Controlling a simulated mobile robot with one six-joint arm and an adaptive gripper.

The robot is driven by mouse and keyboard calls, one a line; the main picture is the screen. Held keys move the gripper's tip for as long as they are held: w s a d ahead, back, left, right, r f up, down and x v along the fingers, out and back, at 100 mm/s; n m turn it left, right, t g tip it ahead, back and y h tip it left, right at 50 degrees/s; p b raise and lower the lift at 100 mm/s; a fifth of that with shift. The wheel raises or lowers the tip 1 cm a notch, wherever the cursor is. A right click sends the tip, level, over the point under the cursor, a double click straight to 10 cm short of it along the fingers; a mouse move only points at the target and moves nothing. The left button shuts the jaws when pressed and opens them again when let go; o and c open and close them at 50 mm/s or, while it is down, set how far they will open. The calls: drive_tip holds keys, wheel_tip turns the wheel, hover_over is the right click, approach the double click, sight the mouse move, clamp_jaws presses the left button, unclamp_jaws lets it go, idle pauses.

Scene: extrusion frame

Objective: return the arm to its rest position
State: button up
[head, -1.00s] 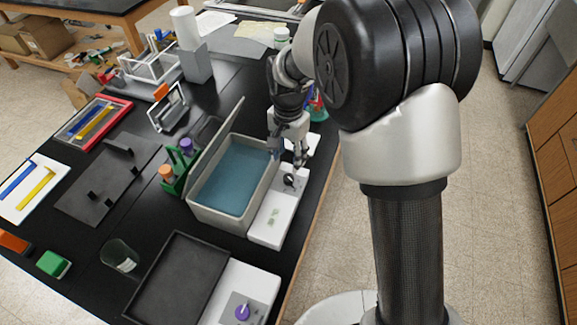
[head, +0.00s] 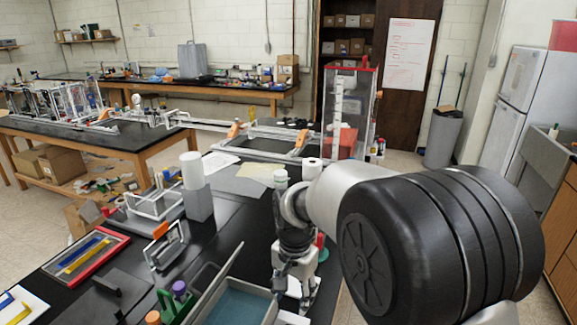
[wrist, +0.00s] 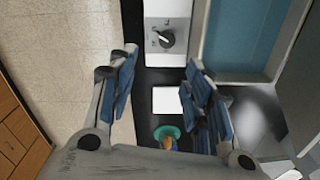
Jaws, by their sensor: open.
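My gripper (wrist: 158,100) is open and empty in the wrist view, its blue-padded fingers spread wide. It points down over the bench edge, above a white card (wrist: 168,100) and near a white control box with a black knob (wrist: 166,38). In the head view my arm reaches from the lower right, and my gripper (head: 302,296) hangs beside the right end of the water bath (head: 240,305). The fingertips are near the lower edge of the head view and hard to make out.
The blue-lined bath (wrist: 245,35) lies right of the control box, and a small green-rimmed item (wrist: 166,132) sits below the card. In the head view a grey block with a white cylinder (head: 198,203), a wire rack (head: 155,200) and a clear tall enclosure (head: 350,105) stand farther back.

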drive_tip(key=s+d+r+n+t+b, duration=0.2)
drive_tip(key=s+d+r+n, duration=0.1)
drive_tip(key=s+d+r, duration=0.85)
drive_tip(key=s+d+f+n+t+b, duration=0.1)
drive_tip(key=s+f+n+t, duration=0.1)
drive_tip(key=s, duration=1.1)
drive_tip(key=shift+s+d+f+n, duration=0.15)
drive_tip(key=shift+d+f+n, duration=0.15)
drive_tip(key=shift+n, duration=0.4)
